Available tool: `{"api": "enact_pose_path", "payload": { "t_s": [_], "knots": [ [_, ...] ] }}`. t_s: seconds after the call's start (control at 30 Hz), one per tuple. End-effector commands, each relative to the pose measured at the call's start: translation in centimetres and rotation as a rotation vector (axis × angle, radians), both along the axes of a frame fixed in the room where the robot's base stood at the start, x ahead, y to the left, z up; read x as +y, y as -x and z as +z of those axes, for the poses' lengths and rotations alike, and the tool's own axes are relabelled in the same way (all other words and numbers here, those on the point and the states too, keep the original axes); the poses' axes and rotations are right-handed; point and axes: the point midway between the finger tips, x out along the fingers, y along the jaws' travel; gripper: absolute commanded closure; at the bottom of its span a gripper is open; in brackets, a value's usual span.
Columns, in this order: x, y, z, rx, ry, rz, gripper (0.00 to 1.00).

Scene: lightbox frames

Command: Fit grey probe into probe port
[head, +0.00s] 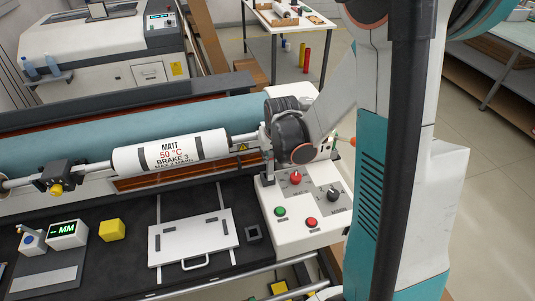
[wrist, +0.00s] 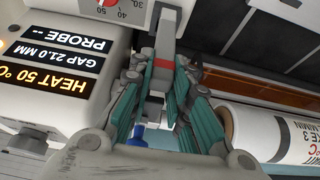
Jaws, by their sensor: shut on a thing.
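My gripper (wrist: 163,78) shows in the wrist view with its teal-padded fingers closed around a grey bar-like piece with a red band, which I take to be the grey probe (wrist: 164,47). The fingers hide part of it. It reaches away from my palm, beside a pale machine housing (wrist: 88,20). I cannot make out the probe port in either view. A display (wrist: 92,45) reads "PROBE --", upside down in the wrist view. In the head view my arm's wrist stands over the roller's right end and hides the fingers and probe.
A white roller (head: 170,152) marked MATT 50 °C lies along the machine. A control box (head: 303,212) with buttons and a knob stands below my wrist. A white plate (head: 193,238), a yellow block (head: 112,230) and a small display (head: 67,234) sit on the dark bed.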

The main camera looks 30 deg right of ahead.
Motion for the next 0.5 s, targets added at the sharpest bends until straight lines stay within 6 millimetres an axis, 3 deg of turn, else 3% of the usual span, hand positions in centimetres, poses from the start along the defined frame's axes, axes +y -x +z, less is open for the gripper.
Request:
{"api": "enact_pose_path", "payload": {
  "t_s": [0.27,0.5],
  "knots": [
    [-0.6,-2.7,-2.2,0.000,0.000,0.000,1.00],
    [-0.6,-2.8,-2.4,0.003,-0.001,0.000,1.00]
  ]
}}
